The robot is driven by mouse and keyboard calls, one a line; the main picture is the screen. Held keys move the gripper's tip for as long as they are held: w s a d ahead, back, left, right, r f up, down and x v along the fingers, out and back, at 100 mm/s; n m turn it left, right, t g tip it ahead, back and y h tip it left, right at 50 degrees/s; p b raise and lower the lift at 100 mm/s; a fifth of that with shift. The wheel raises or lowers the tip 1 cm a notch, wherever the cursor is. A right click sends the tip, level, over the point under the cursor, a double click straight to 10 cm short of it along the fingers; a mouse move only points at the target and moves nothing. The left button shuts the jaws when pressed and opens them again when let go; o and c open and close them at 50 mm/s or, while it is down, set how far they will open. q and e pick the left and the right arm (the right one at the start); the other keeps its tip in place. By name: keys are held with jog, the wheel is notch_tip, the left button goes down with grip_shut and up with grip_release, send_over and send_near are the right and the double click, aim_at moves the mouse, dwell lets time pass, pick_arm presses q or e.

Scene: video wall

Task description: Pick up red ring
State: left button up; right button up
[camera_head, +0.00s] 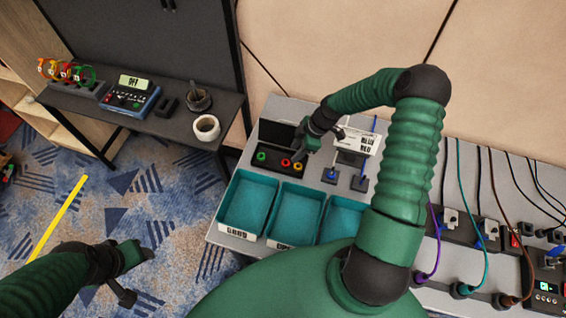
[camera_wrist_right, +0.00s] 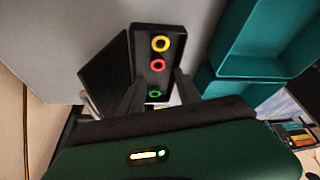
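The red ring (camera_head: 285,162) lies in a black box (camera_head: 274,171), between a green ring (camera_head: 261,156) and a yellow ring (camera_head: 298,166). The right wrist view also shows the red ring (camera_wrist_right: 157,65) in the middle of the row, with the yellow ring (camera_wrist_right: 160,43) above it and the green ring (camera_wrist_right: 154,93) below. My right gripper (camera_wrist_right: 158,92) is open and empty above the box, its two dark fingers on either side of the green ring's end in that view. My left gripper (camera_head: 130,275) is open and empty, over the carpet at the lower left.
Teal bins (camera_head: 248,203) stand in front of the black box. Cables and sockets (camera_head: 470,235) line the right of the grey table. A dark side table (camera_head: 180,125) at the left holds a blue device (camera_head: 130,98), several coloured rings and a white roll (camera_head: 206,128).

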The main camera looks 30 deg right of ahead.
aim_at(285, 164)
jog(key=x, duration=0.2)
jog(key=shift+w+f, duration=0.1)
jog(key=shift+f, duration=0.15)
jog(key=p+x, duration=0.1)
jog(key=x, duration=0.4)
jog(key=shift+w+d+f, duration=0.15)
jog(key=shift+w, duration=0.05)
grip_shut()
